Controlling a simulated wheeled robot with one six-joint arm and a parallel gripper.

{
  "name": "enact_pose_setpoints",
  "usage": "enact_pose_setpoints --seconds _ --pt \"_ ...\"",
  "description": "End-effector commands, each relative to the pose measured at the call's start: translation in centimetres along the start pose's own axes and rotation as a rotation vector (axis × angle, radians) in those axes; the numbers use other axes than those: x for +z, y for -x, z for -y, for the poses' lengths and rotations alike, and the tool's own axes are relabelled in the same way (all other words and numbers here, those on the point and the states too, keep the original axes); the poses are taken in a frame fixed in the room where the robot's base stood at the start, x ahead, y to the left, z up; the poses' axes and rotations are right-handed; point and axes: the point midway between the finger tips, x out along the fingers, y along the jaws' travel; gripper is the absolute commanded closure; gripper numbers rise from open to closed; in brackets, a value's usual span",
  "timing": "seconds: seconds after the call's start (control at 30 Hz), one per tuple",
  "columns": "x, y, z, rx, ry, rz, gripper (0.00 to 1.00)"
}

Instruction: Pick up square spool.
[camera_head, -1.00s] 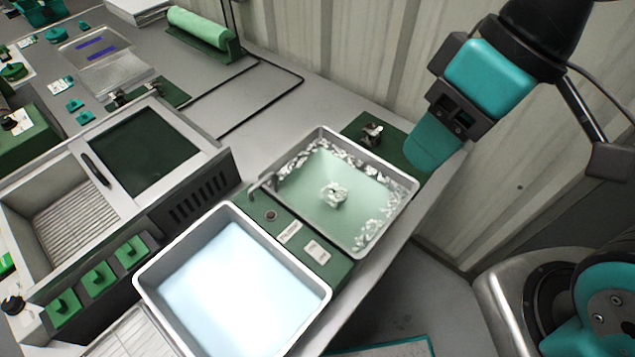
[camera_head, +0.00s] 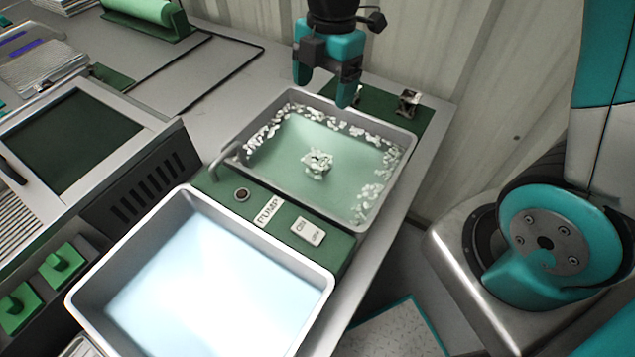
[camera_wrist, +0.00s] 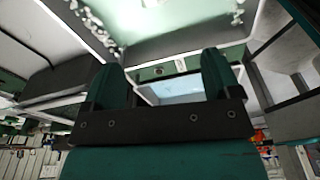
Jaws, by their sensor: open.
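I cannot tell for certain which thing is the square spool. A small blocky metal piece (camera_head: 408,101) with a dark opening sits on a green mat behind the basin of pale green liquid. A second metal piece (camera_head: 357,94) on that mat is partly hidden by my gripper. A pale, crusted lump (camera_head: 317,164) lies in the middle of the basin. My gripper (camera_head: 322,88) points down above the basin's far edge, left of the blocky metal piece. Its fingers are apart and empty, as the wrist view also shows (camera_wrist: 163,76).
The green-liquid basin (camera_head: 227,163) has white flakes along its sides. A basin of bright pale liquid (camera_head: 318,285) stands nearer, with a green pump panel (camera_head: 335,243) between them. A corrugated wall (camera_head: 445,60) rises close behind.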

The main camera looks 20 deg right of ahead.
Motion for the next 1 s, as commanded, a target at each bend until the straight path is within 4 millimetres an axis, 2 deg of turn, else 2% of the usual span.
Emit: enact_pose_setpoints --seconds 0.03,0.2,0.27,0.6,0.73,1.0 --pt "0.8 -1.7 -0.4 -0.01 0.053 0.006 0.17" --pt "1.7 -3.6 -0.9 -0.025 0.153 0.016 0.17" --pt "1.7 -4.5 -0.9 -0.026 0.161 0.016 0.17" --pt "1.7 -12.0 -0.7 -0.028 0.16 0.015 0.17" --pt "1.8 -14.0 -0.7 -0.026 0.16 0.015 0.17" --pt "1.9 -16.1 -0.7 -0.025 0.16 0.016 0.17"
